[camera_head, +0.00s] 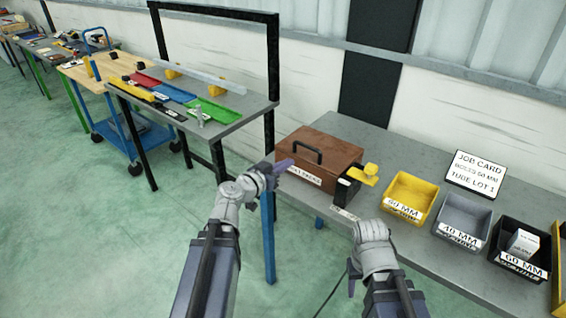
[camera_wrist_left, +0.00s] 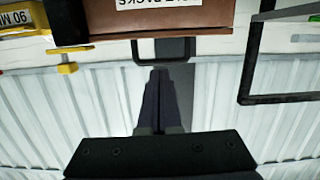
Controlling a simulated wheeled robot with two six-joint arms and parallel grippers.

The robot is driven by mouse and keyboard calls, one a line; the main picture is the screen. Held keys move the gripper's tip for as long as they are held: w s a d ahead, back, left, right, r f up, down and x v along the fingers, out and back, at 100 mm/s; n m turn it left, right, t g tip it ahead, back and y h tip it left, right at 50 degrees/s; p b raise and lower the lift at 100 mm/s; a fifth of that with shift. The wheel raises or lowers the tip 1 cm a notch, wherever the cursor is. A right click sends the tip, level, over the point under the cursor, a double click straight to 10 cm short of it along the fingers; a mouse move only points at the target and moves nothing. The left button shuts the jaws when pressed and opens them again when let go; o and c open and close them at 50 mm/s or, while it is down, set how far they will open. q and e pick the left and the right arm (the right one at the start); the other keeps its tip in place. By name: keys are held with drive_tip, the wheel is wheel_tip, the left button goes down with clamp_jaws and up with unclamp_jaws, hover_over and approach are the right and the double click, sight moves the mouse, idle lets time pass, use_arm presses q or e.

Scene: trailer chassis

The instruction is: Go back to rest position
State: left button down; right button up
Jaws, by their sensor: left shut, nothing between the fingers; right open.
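My left gripper (camera_head: 284,165) points right, its purple fingers together and empty, by the left side of a brown case (camera_head: 335,152) in the head view. In the left wrist view, which is upside down, the shut fingers (camera_wrist_left: 160,85) overlap the picture of the case's dark handle (camera_wrist_left: 190,50); I cannot tell whether they touch it. My right gripper (camera_head: 352,284) hangs in front of the bench's near edge, mostly hidden by its own wrist. A dark fingertip shows there, apart from the bins, and I see nothing held.
The grey bench (camera_head: 400,158) holds a yellow clamp-like part (camera_head: 366,174), a yellow bin (camera_head: 415,190), a grey bin (camera_head: 465,210), a black bin (camera_head: 508,238) and a job card (camera_head: 476,172). Another table (camera_head: 232,108) with coloured trays stands left. Green floor (camera_head: 110,240) is open at left.

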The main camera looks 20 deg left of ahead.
use_arm(q)
drive_tip(key=s+d+f+m+g+p, duration=0.1)
drive_tip(key=s+d+f+g, duration=0.2)
drive_tip(key=d, duration=0.3)
drive_tip(key=s+d+f+m+g+h+p, duration=0.1)
drive_tip(key=s+d+f+g+p, duration=0.1)
drive_tip(key=s+d+f+g, duration=0.3)
drive_tip(key=s+d+f+m+g+p, duration=0.1)
drive_tip(key=s+d+g, duration=0.1)
drive_tip(key=d, duration=0.4)
drive_tip(key=s+a+f+n+g+y+p, duration=0.1)
drive_tip(key=s+g+y, duration=0.4)
drive_tip(key=s, duration=0.6)
drive_tip(key=f+n+y+p, duration=0.1)
drive_tip(key=y, duration=0.1)
drive_tip(key=shift+s+a+f+n+y+p, duration=0.3)
drive_tip(key=shift+s+n+y, duration=0.05)
drive_tip(key=shift+n+y, duration=0.05)
